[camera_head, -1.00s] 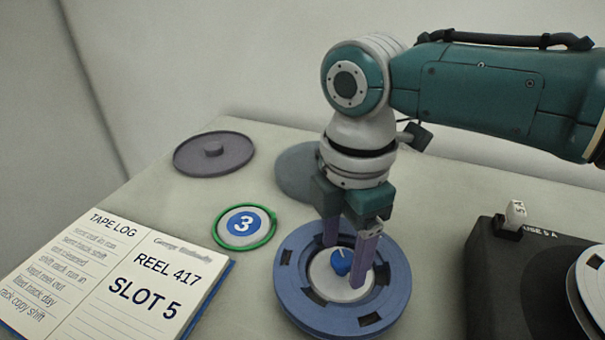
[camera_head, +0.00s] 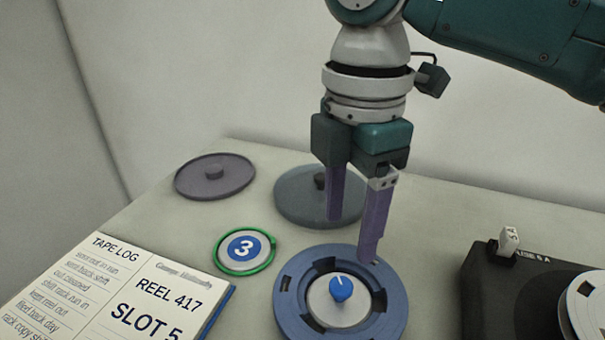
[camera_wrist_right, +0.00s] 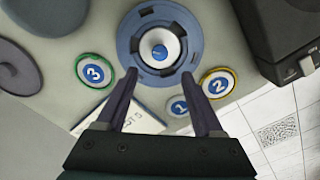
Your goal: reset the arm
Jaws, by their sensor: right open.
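My right gripper (camera_head: 354,240) is open and empty, raised above the blue ring-shaped dial (camera_head: 290,303) with the blue knob (camera_head: 341,288) at its centre. Its two purple fingers point down, and none of them holds the knob. In the right wrist view the fingers (camera_wrist_right: 163,108) spread apart, with the blue ring (camera_wrist_right: 194,38) and its knob (camera_wrist_right: 159,52) ahead of them. My left gripper is not in view.
A green-rimmed disc marked 3 (camera_head: 244,250) and a logbook reading Reel 417, Slot 5 (camera_head: 165,297) lie at the left. Two grey round lids (camera_head: 215,178) (camera_head: 290,205) lie behind. A black machine (camera_head: 500,290) stands right. The wrist view shows discs marked 1 (camera_wrist_right: 179,106) and 2 (camera_wrist_right: 218,83).

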